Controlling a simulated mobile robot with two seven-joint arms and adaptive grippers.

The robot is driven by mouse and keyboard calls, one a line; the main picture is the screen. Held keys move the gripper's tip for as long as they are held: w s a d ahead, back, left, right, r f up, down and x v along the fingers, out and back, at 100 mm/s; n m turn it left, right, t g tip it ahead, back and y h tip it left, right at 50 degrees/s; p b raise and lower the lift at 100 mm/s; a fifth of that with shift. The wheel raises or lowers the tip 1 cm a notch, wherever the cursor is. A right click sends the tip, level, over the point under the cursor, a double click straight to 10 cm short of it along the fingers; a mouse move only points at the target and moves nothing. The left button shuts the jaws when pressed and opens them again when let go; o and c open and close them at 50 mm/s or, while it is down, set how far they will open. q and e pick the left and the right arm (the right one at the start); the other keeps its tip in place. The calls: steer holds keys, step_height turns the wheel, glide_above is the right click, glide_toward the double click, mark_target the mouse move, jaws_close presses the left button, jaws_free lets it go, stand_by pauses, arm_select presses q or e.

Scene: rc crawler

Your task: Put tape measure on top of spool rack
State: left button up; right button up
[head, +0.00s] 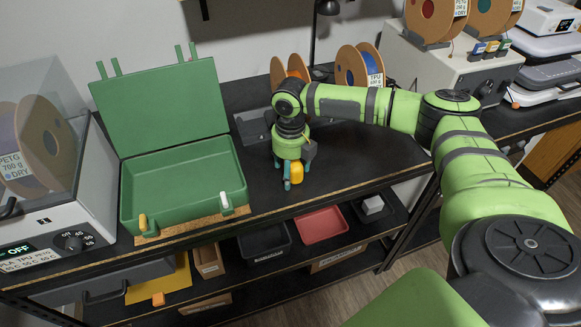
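The tape measure (296,173) is a small yellow block near the front edge of the dark bench in the head view. My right gripper (293,178) points down at it, with teal fingers on its sides. The gripper appears shut on it, and its body hides the upper part. I cannot tell whether the tape measure touches the bench. The spool rack (254,126) appears to be the grey piece at the back of the bench, behind my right gripper and partly hidden by my arm. Spools (350,66) stand behind the arm. My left gripper is not in view.
An open green case (182,185) stands left of my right gripper. A filament dryer (55,235) is at the far left. A grey box (445,65) carrying spools is at the back right. Below are a red tray (323,225) and a dark bin (265,246). The bench right of the gripper is clear.

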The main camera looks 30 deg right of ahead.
steer(key=shift+w+r, duration=0.1)
steer(key=shift+r, duration=0.5)
step_height(320, 180, up, 11)
steer(key=b, duration=0.3)
steer(key=shift+r, duration=0.1)
stand_by(1.0)
